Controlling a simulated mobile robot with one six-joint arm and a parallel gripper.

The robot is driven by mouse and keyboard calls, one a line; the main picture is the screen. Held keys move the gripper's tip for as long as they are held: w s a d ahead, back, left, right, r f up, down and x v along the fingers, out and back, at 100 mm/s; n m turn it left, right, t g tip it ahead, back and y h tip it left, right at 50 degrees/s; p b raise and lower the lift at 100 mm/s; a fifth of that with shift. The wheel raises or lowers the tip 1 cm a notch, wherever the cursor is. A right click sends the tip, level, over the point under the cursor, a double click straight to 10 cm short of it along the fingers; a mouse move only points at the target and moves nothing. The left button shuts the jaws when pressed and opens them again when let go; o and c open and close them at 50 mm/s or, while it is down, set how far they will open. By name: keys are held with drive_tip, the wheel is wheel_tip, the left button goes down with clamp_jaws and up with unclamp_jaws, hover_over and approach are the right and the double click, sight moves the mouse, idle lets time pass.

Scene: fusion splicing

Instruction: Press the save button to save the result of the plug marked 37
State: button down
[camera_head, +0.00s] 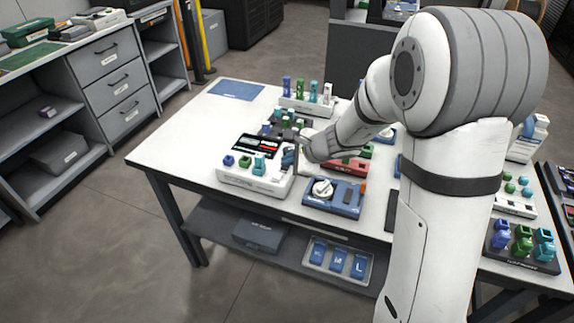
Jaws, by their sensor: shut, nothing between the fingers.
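A white device with a dark screen (258,144) stands on the white table. The screen shows a green and a red patch, too small to read. Small blue, green and teal pieces (259,164) sit on its front; I cannot tell which, if any, is the save button. My gripper (289,158) is shut and empty, low at the device's right side, close to the teal piece. I cannot tell whether it touches anything. The number 37 is not legible on any plug.
A blue unit with a white dial (322,188) stands just right of the device. A red block (351,165) and racks of coloured plugs (308,104) are behind. My arm hides the table's right middle. The table's left part is clear, with a blue mat (236,90).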

sight(289, 170)
drive_tip(key=shift+r+p, duration=0.55)
drive_tip(key=shift+r, duration=0.3)
wheel_tip(289, 170, up, 5)
drive_tip(key=p, duration=0.3)
drive_tip(key=shift+p, duration=0.4)
drive_tip(key=s+d+r+n+g+h, duration=0.1)
drive_tip(key=s+d+r+n, duration=0.1)
drive_tip(key=s+r+n, duration=0.3)
drive_tip(key=s+d+r+n+g, duration=0.1)
drive_tip(key=s+d+n, duration=0.1)
drive_tip(key=s+n, duration=0.35)
drive_tip(key=s+d+r+n+g+h+p, duration=0.1)
drive_tip(key=s+d+r+n+h, duration=0.1)
drive_tip(key=s+d+n+h, duration=0.4)
drive_tip(key=s+d, duration=0.5)
drive_tip(key=s, duration=0.4)
drive_tip(key=shift+d+r, duration=0.15)
drive_tip(key=shift+d, duration=0.25)
